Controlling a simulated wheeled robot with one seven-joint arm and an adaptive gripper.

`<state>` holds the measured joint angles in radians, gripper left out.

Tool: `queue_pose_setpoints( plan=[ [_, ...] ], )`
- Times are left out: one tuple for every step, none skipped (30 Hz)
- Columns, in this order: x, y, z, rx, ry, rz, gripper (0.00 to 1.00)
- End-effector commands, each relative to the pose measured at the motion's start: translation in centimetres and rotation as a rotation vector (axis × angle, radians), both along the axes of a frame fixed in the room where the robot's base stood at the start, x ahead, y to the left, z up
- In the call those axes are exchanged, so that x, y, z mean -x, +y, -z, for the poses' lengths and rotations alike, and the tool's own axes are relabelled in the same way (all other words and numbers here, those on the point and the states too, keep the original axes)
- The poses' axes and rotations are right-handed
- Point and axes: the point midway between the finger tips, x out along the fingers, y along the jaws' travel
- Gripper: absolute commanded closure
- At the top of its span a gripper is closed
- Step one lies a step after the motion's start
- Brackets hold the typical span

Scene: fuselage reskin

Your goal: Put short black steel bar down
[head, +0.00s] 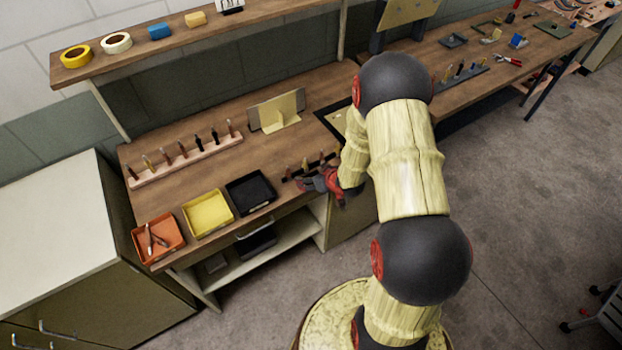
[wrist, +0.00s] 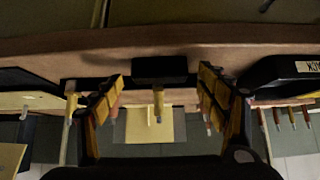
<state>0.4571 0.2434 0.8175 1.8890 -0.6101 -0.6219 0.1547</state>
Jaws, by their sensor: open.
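My gripper (head: 328,182) is at the front edge of the workbench, at the right end of its tray row in the head view. In the wrist view my gripper (wrist: 161,76) is open, its two yellow-padded fingers apart. A short black block (wrist: 160,69), which looks like the short black steel bar, lies between the fingers with a gap on both sides. A tan upright piece shows just below it. In the head view my gripper and arm hide the bar, so I cannot tell exactly what it rests on.
A dark strip (head: 293,177) with upright handles is beside my gripper. The black tray (head: 251,192), yellow tray (head: 208,213) and orange tray (head: 158,238) line the front edge. A wooden tool rack (head: 187,161) and an angled plate (head: 277,111) stand behind. Bare wood lies between.

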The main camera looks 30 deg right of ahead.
Motion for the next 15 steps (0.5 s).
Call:
queue_pose_setpoints(
  plan=[
    [0.01,0.00,-0.02,0.000,0.000,0.000,0.26],
    [0.01,0.00,-0.03,0.000,0.000,0.000,0.26],
    [0.02,0.00,-0.04,0.000,0.000,0.000,0.26],
    [0.03,0.00,-0.04,0.000,0.000,0.000,0.26],
    [0.03,0.00,-0.04,0.000,0.000,0.000,0.28],
    [0.03,0.00,-0.04,0.000,0.000,0.000,0.30],
    [0.03,0.00,-0.04,0.000,0.000,0.000,0.32],
    [0.04,0.00,-0.05,0.000,0.000,0.000,0.34],
    [0.04,0.00,-0.04,0.000,0.000,0.000,0.36],
    [0.04,0.00,-0.04,0.000,0.000,0.000,0.38],
    [0.04,0.00,-0.05,0.000,0.000,0.000,0.39],
    [0.04,0.00,-0.04,0.000,0.000,0.000,0.42],
    [0.05,0.00,-0.05,0.000,0.000,0.000,0.43],
    [0.05,0.00,-0.05,0.000,0.000,0.000,0.45],
    [0.05,0.00,-0.05,0.000,0.000,0.000,0.47]
  ],
)
